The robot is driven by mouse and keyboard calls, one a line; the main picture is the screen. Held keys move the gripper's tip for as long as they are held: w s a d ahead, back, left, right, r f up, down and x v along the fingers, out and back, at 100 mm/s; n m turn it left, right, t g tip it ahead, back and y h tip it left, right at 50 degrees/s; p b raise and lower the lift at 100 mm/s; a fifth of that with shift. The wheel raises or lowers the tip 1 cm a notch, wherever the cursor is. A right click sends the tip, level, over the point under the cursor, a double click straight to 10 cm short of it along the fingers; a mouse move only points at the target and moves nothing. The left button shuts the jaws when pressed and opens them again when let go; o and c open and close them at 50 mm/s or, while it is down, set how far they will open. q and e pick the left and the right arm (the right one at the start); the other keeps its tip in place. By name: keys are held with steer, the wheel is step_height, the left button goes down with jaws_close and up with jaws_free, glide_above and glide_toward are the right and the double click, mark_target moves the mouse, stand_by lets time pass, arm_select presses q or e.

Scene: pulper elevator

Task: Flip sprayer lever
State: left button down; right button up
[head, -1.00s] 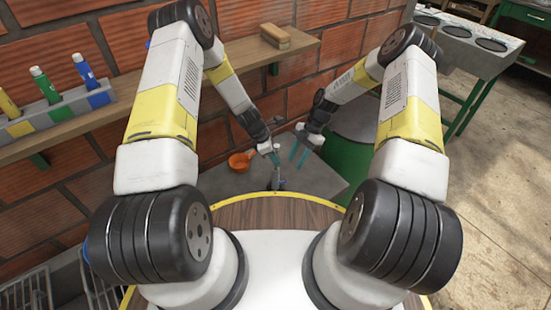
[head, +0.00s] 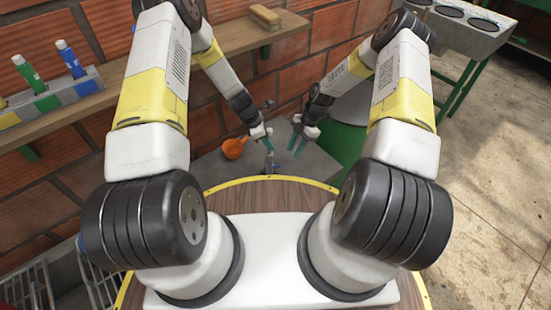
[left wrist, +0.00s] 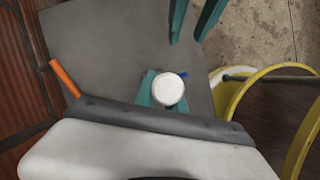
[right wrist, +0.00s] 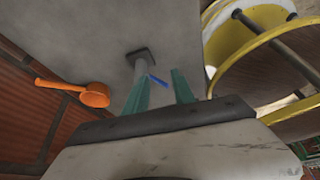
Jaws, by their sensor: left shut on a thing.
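The sprayer is a thin upright post (right wrist: 132,69) on a small square base on a grey slab. A blue lever (right wrist: 158,80) sticks out from it in the right wrist view. In the left wrist view its round white top (left wrist: 170,89) hides part of my left fingers, and the lever's blue tip shows beside it. My left gripper (head: 269,145) is shut on the sprayer. My right gripper (head: 297,146) is to its right, with teal fingers apart and nothing seen between them. The lever lies near these fingers in the right wrist view; I cannot tell if they touch.
An orange scoop (head: 235,147) lies left of the sprayer, near the brick wall. A wooden shelf (head: 225,40) with a brush (head: 265,16) runs along the wall. A green drum (head: 345,140) stands to the right. The grey slab (head: 215,170) has free room around the post.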

steer(key=s+d+f+m+t, duration=0.1)
steer(key=f+m+t, duration=0.1)
steer(key=f, duration=0.1)
steer(key=s+d+f+m+t, duration=0.1)
steer(key=d+f+m+t, duration=0.1)
steer(key=f, duration=0.1)
steer(key=s+d+f+m+t, duration=0.1)
steer(key=s+f+m+t, duration=0.1)
steer(key=f, duration=0.2)
steer(key=shift+d+f+y, duration=0.1)
steer(key=shift+d+y, duration=0.05)
steer(key=shift+y, duration=0.15)
steer(key=s+a+r+m+t+y, duration=0.2)
steer(key=s+m+t, duration=0.1)
steer(key=s+m, duration=0.1)
steer(key=m+t+y, duration=0.3)
steer(key=m, duration=0.1)
glide_toward(279, 166)
steer(key=x, duration=1.1)
steer(key=shift+d+f, duration=0.2)
steer(key=shift+f, duration=0.1)
jaws_close()
